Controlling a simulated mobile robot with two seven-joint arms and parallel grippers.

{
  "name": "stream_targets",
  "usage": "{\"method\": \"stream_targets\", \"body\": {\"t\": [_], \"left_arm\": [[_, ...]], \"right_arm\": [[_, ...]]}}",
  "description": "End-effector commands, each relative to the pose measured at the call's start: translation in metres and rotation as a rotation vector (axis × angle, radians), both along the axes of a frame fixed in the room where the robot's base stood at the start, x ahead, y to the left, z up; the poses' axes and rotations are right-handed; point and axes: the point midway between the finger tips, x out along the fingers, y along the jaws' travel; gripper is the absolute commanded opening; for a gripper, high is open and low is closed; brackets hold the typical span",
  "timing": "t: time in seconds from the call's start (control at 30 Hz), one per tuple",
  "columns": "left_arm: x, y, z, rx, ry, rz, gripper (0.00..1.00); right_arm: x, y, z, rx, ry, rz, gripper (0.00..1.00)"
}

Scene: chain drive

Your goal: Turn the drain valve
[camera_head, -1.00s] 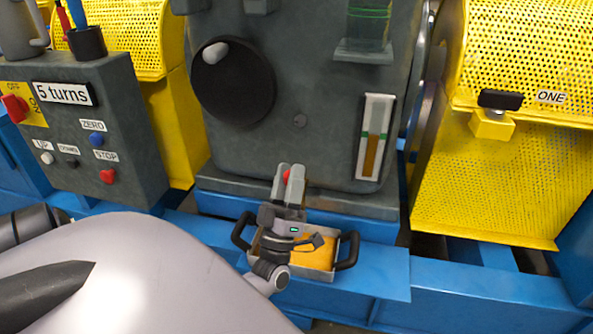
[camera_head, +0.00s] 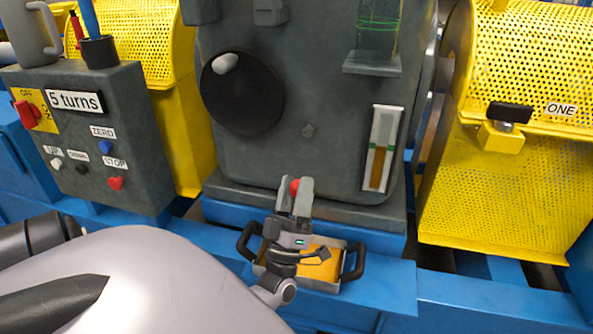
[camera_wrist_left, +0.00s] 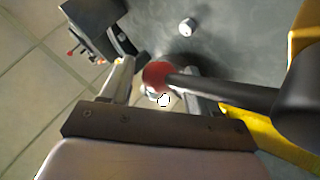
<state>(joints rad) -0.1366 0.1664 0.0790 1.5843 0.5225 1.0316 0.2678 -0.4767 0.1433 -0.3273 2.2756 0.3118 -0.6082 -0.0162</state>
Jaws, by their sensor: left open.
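The red knob of the drain valve (camera_head: 295,187) shows low on the front of the grey gear housing, just above the blue base. My left gripper (camera_head: 295,190) is open, with its two fingers on either side of the red knob. In the left wrist view the red knob (camera_wrist_left: 158,77) sits between the fingers (camera_wrist_left: 155,88), with a pale round part below it. I cannot tell whether a finger touches it. A dark bar crosses in front of one finger there. The rest of the valve is hidden by the gripper. My right gripper is not in view.
A drip tray (camera_head: 325,286) with black handles and orange contents stands under my left gripper. A sight gauge (camera_head: 383,150) and a black handwheel (camera_head: 240,95) are on the housing. A control box (camera_head: 95,140) stands left; yellow guards (camera_head: 510,190) flank the housing.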

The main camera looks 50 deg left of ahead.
Motion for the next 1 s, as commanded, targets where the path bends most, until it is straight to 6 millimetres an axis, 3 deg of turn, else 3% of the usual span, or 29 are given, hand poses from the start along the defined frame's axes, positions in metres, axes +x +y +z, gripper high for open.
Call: {"method": "stream_targets", "body": {"t": [0.43, 1.0], "left_arm": [[-0.035, -0.022, -0.048, -0.004, 0.004, -0.003, 0.61], [-0.038, -0.024, -0.051, -0.004, 0.002, -0.003, 0.61]], "right_arm": [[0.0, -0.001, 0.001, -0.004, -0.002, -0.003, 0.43], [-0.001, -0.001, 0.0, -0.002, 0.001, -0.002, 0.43]]}}
